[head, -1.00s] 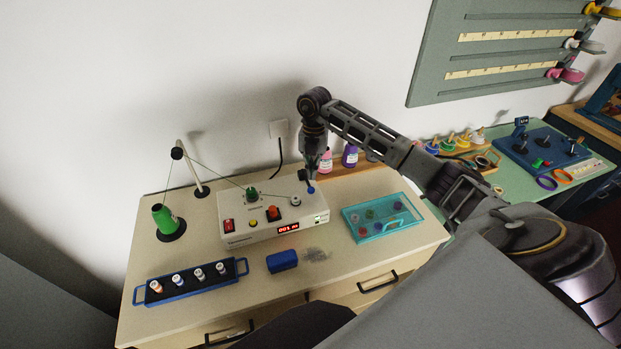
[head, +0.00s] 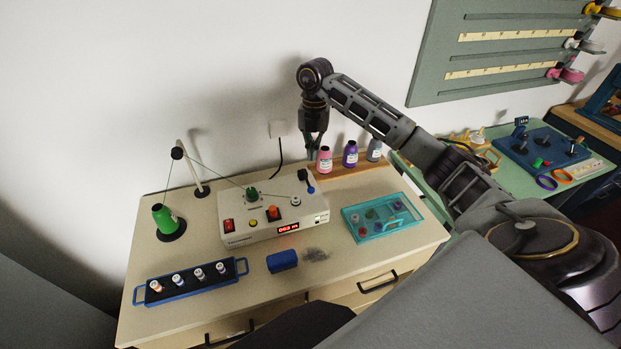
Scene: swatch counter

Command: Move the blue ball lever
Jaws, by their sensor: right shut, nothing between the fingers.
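The blue ball lever (head: 310,189) stands at the right end of the white winder box (head: 262,233), its blue ball low at the right of a dark block. My right gripper (head: 314,152) points down above and behind the lever, clear of it. Its fingers are shut and empty. A green spool (head: 252,193) and a small white roller sit on top of the box. The box front has red and orange switches, a yellow button and a lit red display (head: 288,228). My left gripper is not in view.
Pink (head: 324,160), purple (head: 350,154) and grey bottles stand on a wooden strip close by my right gripper. A teal tray (head: 372,238), a blue block (head: 282,261) and a blue rack of small spools (head: 190,293) lie in front. A thread stand with a green cone (head: 167,221) is at left.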

